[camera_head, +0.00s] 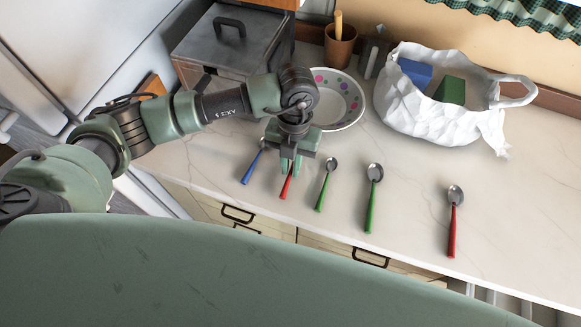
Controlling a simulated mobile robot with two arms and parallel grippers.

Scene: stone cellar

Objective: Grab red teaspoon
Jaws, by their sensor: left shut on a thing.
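A red-handled teaspoon (286,187) lies on the pale worktop beneath my left gripper (290,172). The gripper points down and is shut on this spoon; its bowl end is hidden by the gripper. A second red-handled spoon (452,225) lies apart at the right, with its bowl towards the wall. My right gripper does not show.
A blue-handled spoon (252,165) lies just left of the gripper. Two green-handled spoons (322,193) (371,205) lie to its right. A dotted bowl (345,112) stands close behind. A white bag (405,112) with boxes stands at the back right.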

